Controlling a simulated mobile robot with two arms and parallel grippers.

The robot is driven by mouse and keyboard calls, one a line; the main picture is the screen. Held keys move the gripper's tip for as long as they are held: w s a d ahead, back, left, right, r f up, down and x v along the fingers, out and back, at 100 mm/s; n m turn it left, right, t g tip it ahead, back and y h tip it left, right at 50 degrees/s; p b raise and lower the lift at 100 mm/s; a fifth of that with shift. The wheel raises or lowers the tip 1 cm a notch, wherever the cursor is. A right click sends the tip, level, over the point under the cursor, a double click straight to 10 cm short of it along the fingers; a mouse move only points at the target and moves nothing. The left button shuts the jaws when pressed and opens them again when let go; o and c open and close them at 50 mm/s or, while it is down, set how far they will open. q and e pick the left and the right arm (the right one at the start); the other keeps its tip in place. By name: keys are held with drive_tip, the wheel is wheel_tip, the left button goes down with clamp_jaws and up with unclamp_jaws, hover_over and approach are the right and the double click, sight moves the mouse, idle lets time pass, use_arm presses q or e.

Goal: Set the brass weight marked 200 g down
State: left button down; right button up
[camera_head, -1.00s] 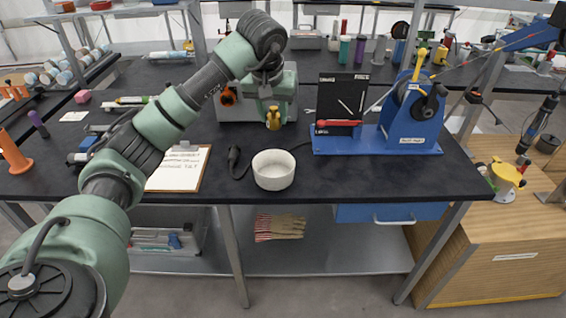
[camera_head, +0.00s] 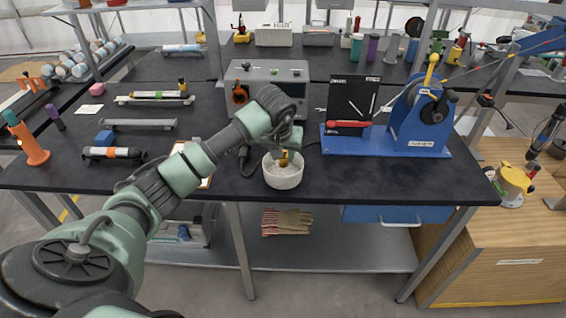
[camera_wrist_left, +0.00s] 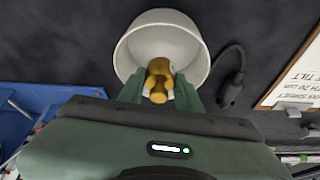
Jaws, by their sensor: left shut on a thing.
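The brass weight (camera_head: 284,159) is between the fingers of my left gripper (camera_head: 283,154), at the mouth of a white bowl (camera_head: 283,175). In the left wrist view, the brass weight (camera_wrist_left: 159,80) shows between the green fingertips of the left gripper (camera_wrist_left: 160,90), in front of the white bowl's interior (camera_wrist_left: 160,40). The left gripper is shut on the weight. Whether the weight touches the bowl's floor cannot be told. Its 200 g marking is not readable. My right gripper is not in view.
A grey box (camera_head: 268,80) stands behind the bowl. A blue stand (camera_head: 420,125) with a black panel (camera_head: 352,98) is to the right. A clipboard (camera_wrist_left: 295,75) lies near the bowl, with a dark cable (camera_wrist_left: 232,75) between. Dark bench top (camera_head: 340,175) is clear right of the bowl.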

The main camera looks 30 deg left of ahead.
sight(282, 160)
use_arm(q)
wheel_tip(282, 160, down, 3)
drive_tip(key=shift+f+p, duration=0.2)
drive_tip(key=shift+p, duration=0.15)
drive_tip(key=shift+f, duration=0.1)
drive_tip(key=shift+f, duration=0.1)
drive_tip(key=c, duration=1)
unclamp_jaws()
drive_tip(key=shift+r, duration=0.2)
drive_tip(key=shift+s+r, duration=0.1)
drive_tip(key=shift+r, duration=0.2)
drive_tip(key=b+v, duration=0.2)
drive_tip(key=v, duration=0.9)
